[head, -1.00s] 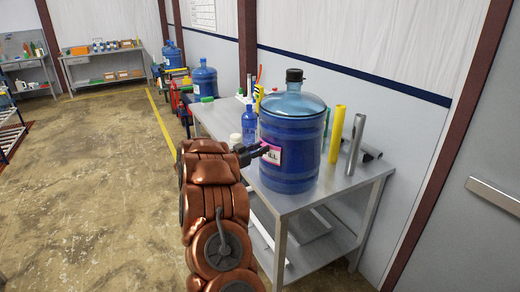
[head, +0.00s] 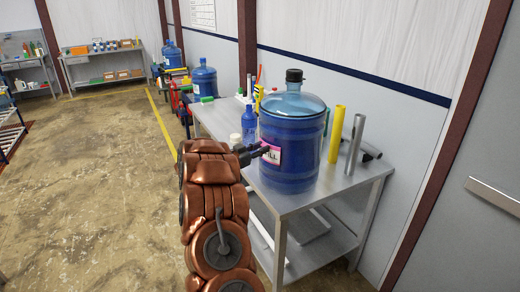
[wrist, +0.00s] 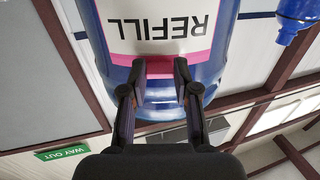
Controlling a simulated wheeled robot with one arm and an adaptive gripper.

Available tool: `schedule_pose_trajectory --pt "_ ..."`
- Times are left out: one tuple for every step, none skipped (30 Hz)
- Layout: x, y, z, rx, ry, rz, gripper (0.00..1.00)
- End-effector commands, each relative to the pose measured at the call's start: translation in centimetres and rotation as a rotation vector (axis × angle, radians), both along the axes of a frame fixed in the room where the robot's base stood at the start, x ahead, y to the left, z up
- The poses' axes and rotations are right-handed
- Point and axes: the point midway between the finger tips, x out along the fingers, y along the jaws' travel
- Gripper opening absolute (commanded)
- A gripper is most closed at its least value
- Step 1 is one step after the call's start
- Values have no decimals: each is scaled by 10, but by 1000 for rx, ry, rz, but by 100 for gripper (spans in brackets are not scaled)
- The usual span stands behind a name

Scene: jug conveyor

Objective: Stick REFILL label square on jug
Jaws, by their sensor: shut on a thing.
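The large blue jug (head: 292,135) with a black cap stands upright on the metal table. The white REFILL label (head: 274,156) with a pink border lies against the jug's side facing my arm. In the wrist view the label (wrist: 155,28) shows upside down, its lettering roughly level with the picture's edge. My gripper (head: 262,150) is shut on the label's pink edge; it also shows in the wrist view (wrist: 160,82). The fingertips are right by the jug's (wrist: 218,65) surface. I cannot tell whether the whole label touches the jug.
The steel table (head: 300,203) also bears a small blue bottle (head: 249,125), a yellow tube (head: 336,134) and a grey tube (head: 354,145) close to the jug. Another blue jug (head: 204,82) stands behind. The floor (head: 90,190) to the left is clear.

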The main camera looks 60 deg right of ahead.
Motion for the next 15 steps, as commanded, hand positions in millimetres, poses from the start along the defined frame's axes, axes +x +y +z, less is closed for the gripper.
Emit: schedule_pose_trajectory --pt "-1 -1 1 -1 -1 -3 32" --pt "-1 -1 1 -1 -1 -3 35" --pt "-1 -1 1 -1 -1 -2 39" --pt "-1 -1 1 -1 -1 -2 42" --pt "-1 -1 0 -1 -1 -2 45" --pt "0 0 0 -1 -1 -1 50" --pt "0 0 0 -1 -1 -1 53" --pt "0 0 0 -1 -1 -1 56" --pt "0 0 0 -1 -1 0 59" --pt "0 0 0 -1 -1 0 59" --pt "0 0 0 -1 -1 0 59" --pt "0 0 0 -1 -1 0 59" --pt "0 0 0 -1 -1 0 59" --pt "0 0 0 -1 -1 0 59" --pt "0 0 0 -1 0 0 59"
